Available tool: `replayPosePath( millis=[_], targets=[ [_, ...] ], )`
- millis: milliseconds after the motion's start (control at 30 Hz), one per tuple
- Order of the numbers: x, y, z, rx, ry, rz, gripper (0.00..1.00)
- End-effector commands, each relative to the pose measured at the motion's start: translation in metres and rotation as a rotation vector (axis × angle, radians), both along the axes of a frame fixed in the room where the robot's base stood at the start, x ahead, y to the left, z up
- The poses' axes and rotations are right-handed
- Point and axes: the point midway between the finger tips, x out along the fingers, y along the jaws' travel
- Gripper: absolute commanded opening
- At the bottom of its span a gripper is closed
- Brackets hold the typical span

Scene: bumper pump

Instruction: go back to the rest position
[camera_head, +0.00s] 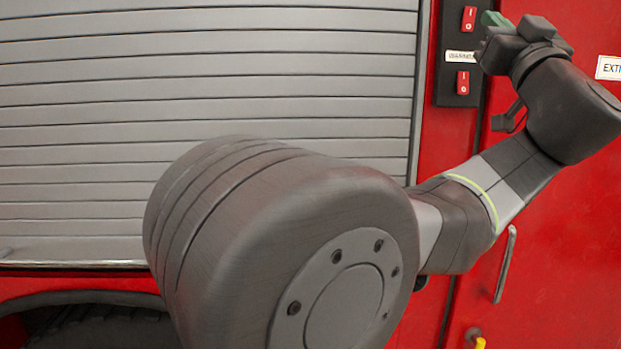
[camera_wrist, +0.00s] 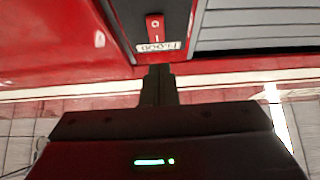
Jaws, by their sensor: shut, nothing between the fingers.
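My gripper (camera_head: 484,50) is at the upper right in the head view, in front of the dark switch panel on the red vehicle. In the wrist view my gripper (camera_wrist: 160,70) has its two dark fingers together, with nothing between them. Past the fingertips a red rocker switch (camera_wrist: 154,27) and a white label (camera_wrist: 158,47) show on the panel, the label upside down. The head view does not clearly show whether the fingertips touch the panel.
The dark panel (camera_head: 446,60) carries an upper red switch (camera_head: 469,19) and a lower red switch (camera_head: 463,82). A grey roller shutter (camera_head: 220,90) fills the left. A red door with a handle (camera_head: 504,265) is at the right. A wheel (camera_head: 95,328) shows at the lower left.

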Motion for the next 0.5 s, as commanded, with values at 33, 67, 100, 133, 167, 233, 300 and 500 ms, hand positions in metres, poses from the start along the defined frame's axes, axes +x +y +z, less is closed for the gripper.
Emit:
replayPosePath(
  millis=[33, 67, 100, 133, 167, 233, 300, 500],
  targets=[
    [-0.005, -0.001, -0.002, 0.001, 0.005, -0.002, 0.0],
    [-0.008, -0.002, -0.006, 0.001, 0.004, -0.003, 0.0],
    [-0.011, -0.002, -0.009, 0.001, 0.003, -0.003, 0.0],
    [-0.013, -0.002, -0.01, 0.0, 0.003, -0.002, 0.0],
    [-0.014, -0.002, -0.011, 0.0, 0.003, -0.001, 0.0],
    [-0.017, -0.002, -0.012, 0.0, 0.003, -0.001, 0.0],
    [-0.019, -0.002, -0.013, 0.001, 0.003, 0.0, 0.0],
    [-0.019, -0.002, -0.012, 0.001, 0.003, 0.001, 0.0]
  ],
)
